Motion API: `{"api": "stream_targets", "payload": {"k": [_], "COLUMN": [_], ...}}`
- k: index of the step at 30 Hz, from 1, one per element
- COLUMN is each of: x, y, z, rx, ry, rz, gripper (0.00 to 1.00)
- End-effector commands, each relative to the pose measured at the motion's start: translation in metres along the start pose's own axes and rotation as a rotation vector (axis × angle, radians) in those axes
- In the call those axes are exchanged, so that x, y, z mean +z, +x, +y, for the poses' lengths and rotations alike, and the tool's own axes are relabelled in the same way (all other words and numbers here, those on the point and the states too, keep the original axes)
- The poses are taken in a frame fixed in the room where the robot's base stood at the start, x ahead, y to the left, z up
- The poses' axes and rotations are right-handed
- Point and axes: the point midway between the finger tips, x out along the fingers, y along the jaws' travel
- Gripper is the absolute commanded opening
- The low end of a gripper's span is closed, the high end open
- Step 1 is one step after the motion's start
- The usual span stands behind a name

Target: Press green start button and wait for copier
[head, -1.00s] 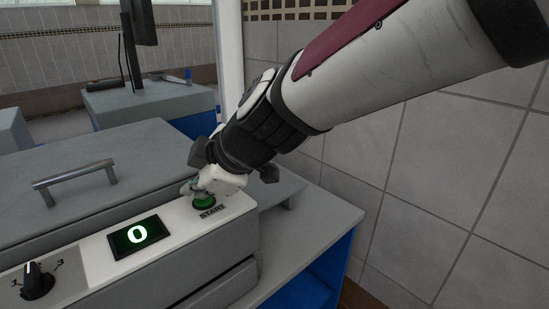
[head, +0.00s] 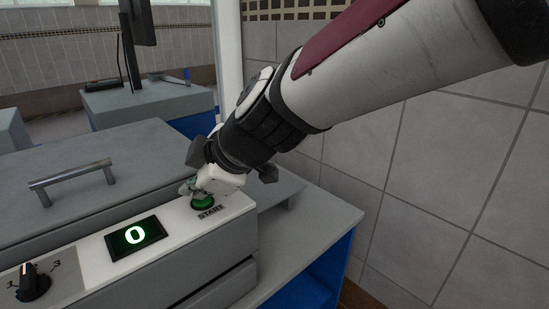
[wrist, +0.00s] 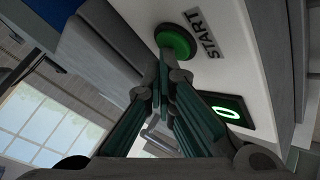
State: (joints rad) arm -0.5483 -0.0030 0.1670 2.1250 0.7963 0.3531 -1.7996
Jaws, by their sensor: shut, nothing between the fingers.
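The green start button (head: 203,201) sits on the copier's white front panel above the word START. It also shows in the wrist view (wrist: 175,42). My gripper (head: 190,188) is shut and empty, its fingertips at the button's upper left edge in the head view. In the wrist view my gripper's closed fingertips (wrist: 165,65) are just below the button. I cannot tell whether they touch it. The copier's display (head: 136,237) is lit with a green 0. The grey copier lid (head: 110,165) with its metal handle (head: 72,182) is down.
A black dial (head: 33,284) with numbers sits at the panel's left end. A tiled wall (head: 430,170) stands close on the right. A grey counter top (head: 325,222) extends right of the copier. A second desk with a monitor (head: 140,25) is behind.

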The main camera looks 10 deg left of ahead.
Motion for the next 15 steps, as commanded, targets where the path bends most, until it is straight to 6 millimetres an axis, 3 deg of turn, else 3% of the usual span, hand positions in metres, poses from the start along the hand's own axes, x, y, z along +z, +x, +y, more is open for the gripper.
{"api": "stream_targets", "payload": {"k": [15], "x": [-0.0066], "y": [-0.0091], "z": [0.0066], "rx": [0.001], "ry": [0.000], "rz": [0.000], "gripper": [0.00]}}
